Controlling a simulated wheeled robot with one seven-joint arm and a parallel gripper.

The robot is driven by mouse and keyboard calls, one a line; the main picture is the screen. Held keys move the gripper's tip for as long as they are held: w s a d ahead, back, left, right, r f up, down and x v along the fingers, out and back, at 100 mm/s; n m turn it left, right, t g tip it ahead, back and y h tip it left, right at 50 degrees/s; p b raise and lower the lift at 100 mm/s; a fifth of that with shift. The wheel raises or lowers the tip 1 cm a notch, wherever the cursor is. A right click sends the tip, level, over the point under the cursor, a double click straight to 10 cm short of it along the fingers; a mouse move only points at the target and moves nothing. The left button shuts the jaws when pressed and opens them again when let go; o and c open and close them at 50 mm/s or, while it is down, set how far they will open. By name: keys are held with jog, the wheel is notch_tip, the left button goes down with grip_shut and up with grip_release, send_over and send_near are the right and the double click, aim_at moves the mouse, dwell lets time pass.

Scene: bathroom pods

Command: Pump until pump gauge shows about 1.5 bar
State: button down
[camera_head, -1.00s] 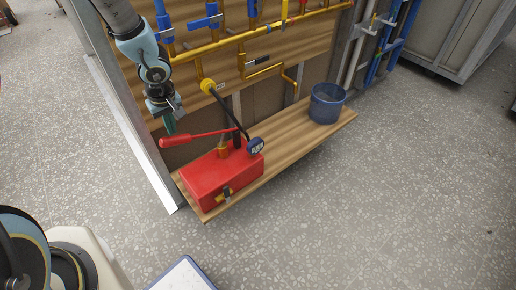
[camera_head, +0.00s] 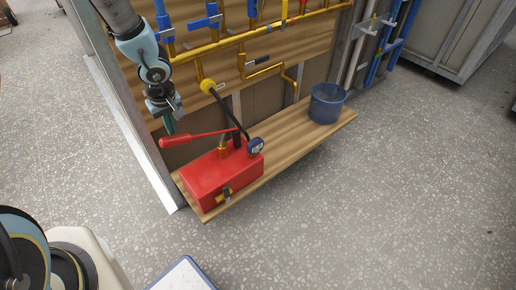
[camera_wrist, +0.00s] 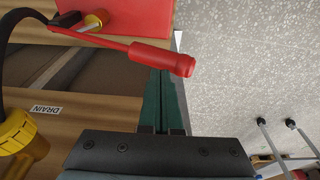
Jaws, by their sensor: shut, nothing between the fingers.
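The red test pump (camera_head: 222,180) sits on the wooden shelf, with a red lever (camera_head: 190,137) reaching left from its top. The round dark pump gauge (camera_head: 256,146) stands at its right rear corner; its reading is too small to make out. My gripper (camera_head: 169,130) points down by the lever's red grip end, its green fingers shut and empty. In the wrist view the lever's grip (camera_wrist: 160,58) crosses over the tips of my shut fingers (camera_wrist: 163,85), hiding them. I cannot tell whether they touch.
A blue bucket (camera_head: 326,104) stands at the shelf's (camera_head: 285,138) right end. A black hose (camera_head: 231,112) runs from the pump to a yellow fitting (camera_head: 207,86) on the pipe wall. A metal post (camera_head: 150,160) is close left of my gripper.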

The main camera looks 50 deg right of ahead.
notch_tip(320, 180, down, 12)
jog(key=f+b, duration=0.1)
jog(key=b, duration=1.3)
notch_tip(320, 180, up, 13)
jog(key=p, duration=1)
